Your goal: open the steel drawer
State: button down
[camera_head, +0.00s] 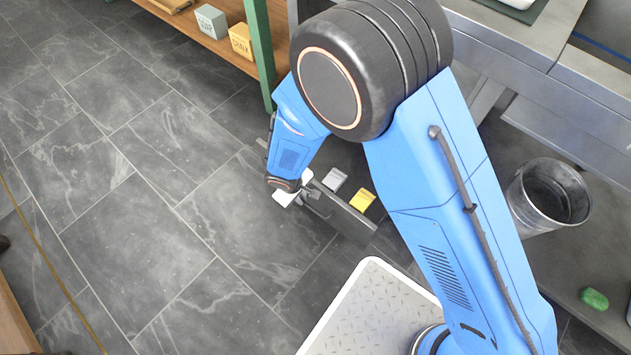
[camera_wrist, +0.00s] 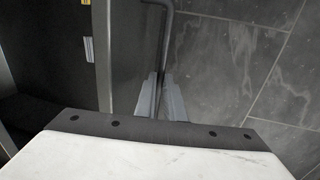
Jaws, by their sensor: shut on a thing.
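The steel drawer (camera_head: 349,217) stands pulled out under the steel bench, low over the floor. A grey item (camera_head: 334,179) and a yellow item (camera_head: 362,200) show inside it. In the wrist view, the drawer's front panel (camera_wrist: 128,50) runs upright in the picture, with the dark interior to its left. The dark bar handle (camera_wrist: 165,32) lies along the panel's outer side. My gripper (camera_wrist: 161,92) is shut on the handle; it also shows in the head view (camera_head: 312,197), partly hidden by my wrist. How far the drawer is out is hidden behind my arm.
A metal bucket (camera_head: 548,197) stands at the right, near a green lump (camera_head: 594,299). The steel bench (camera_head: 530,50) is at upper right. A wooden shelf (camera_head: 225,48) with a green post (camera_head: 261,45) holds small boxes. The tiled floor (camera_head: 130,190) at left is clear.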

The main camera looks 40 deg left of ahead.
jog(key=s, duration=1)
jog(key=shift+a, duration=0.35)
jog(key=c, duration=1.8)
grip_release()
jog(key=shift+c, duration=0.2)
jog(key=s+r, duration=0.3)
jog(key=r, duration=1.4)
jog(key=shift+a+r, duration=0.1)
